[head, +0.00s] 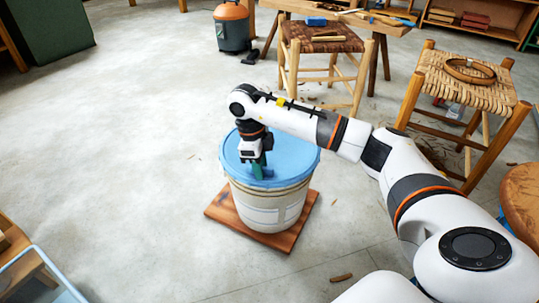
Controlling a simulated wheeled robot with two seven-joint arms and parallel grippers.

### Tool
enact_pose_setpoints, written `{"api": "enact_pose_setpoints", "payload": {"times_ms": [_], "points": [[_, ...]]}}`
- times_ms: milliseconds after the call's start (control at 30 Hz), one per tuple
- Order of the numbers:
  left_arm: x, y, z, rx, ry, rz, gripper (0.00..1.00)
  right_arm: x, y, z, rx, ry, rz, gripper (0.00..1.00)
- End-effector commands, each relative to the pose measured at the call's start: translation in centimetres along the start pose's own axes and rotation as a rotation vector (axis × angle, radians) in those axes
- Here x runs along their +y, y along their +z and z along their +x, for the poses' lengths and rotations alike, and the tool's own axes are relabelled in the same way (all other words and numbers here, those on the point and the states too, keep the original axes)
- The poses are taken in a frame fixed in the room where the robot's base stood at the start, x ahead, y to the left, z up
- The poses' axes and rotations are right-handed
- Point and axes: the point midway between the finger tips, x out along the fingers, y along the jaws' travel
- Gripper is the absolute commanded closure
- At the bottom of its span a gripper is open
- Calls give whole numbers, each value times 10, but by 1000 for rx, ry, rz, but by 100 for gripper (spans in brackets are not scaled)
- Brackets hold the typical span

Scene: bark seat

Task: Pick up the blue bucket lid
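The blue lid (289,158) sits on top of a white bucket (272,207) in the middle of the head view. The bucket stands upright on a square reddish-brown wooden board (232,222) on the floor. My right gripper (259,172) points down over the near left part of the lid, with dark green fingers at its tip. The fingertips look to be at or just above the lid's surface. Whether they touch or grip anything is too small to tell. My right forearm hides part of the lid's far side. My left gripper is not in view.
A woven stool (322,38) stands behind the bucket, another with a ring on it (465,80) at the right. An orange-and-black shop vacuum (232,28) and a workbench (385,22) stand at the back. A light-blue bin (38,277) is at lower left. The floor left of the bucket is clear.

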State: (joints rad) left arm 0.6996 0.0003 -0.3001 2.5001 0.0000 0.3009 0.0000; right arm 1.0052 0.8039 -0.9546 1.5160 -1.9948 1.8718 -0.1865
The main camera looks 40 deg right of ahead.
Motion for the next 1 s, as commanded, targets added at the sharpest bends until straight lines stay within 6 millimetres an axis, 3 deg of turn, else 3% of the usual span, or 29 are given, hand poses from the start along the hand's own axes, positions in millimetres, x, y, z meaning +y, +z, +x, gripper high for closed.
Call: {"api": "enact_pose_setpoints", "payload": {"times_ms": [200, 433, 767, 933, 1000], "points": [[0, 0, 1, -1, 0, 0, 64, 0, 0, 0, 1, 1, 0, 64], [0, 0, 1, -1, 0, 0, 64, 0, 0, 0, 0, 0, 0, 100], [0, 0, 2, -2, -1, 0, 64, 0, 0, -2, 1, 1, 0, 100], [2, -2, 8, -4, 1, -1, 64, 0, 2, -14, 2, 2, 0, 100], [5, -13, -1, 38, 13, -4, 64, 1, 3, -24, 2, 3, 1, 100]]}}
